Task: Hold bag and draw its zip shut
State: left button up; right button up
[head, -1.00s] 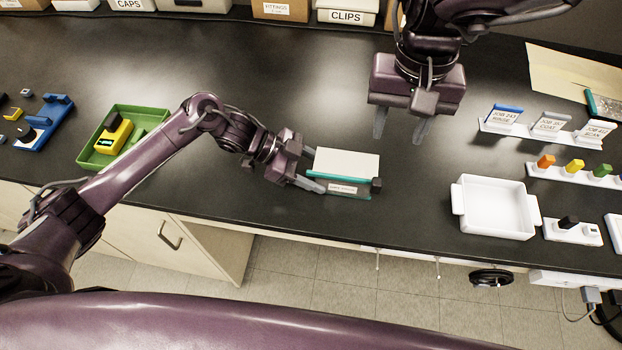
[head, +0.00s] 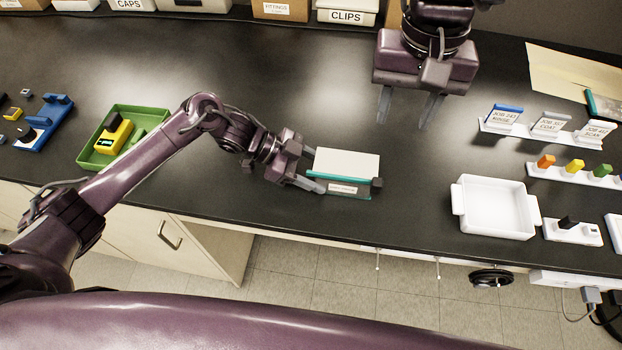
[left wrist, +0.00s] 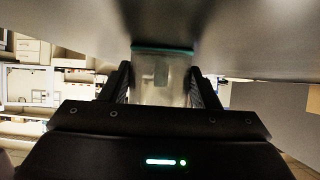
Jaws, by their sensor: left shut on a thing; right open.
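The bag (head: 350,189) is at the front middle of the bench, a small clear pouch with a teal strip and a white label. It also shows in the left wrist view (left wrist: 160,88), with the teal strip along its top. A small dark block, perhaps the zip slider (head: 376,183), sits at its right end. A white block with a teal edge (head: 346,163) lies directly behind the bag. My left gripper (head: 318,186) is shut on the bag's left part. My right gripper (head: 405,110) is open and empty, behind and above the bag, apart from it.
A white tray (head: 493,235) stands to the right, with small racks of labelled cards (head: 545,127) and coloured pegs (head: 574,168) beyond. A green tray (head: 150,111) with a yellow device is at left. The bench between is clear.

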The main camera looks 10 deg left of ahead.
pick_arm(q)
jog(key=o, duration=1.8)
jog(key=shift+f, duration=0.1)
jog(key=shift+c, duration=0.2)
jog(key=v, duration=1.2)
jog(key=shift+w, duration=0.1)
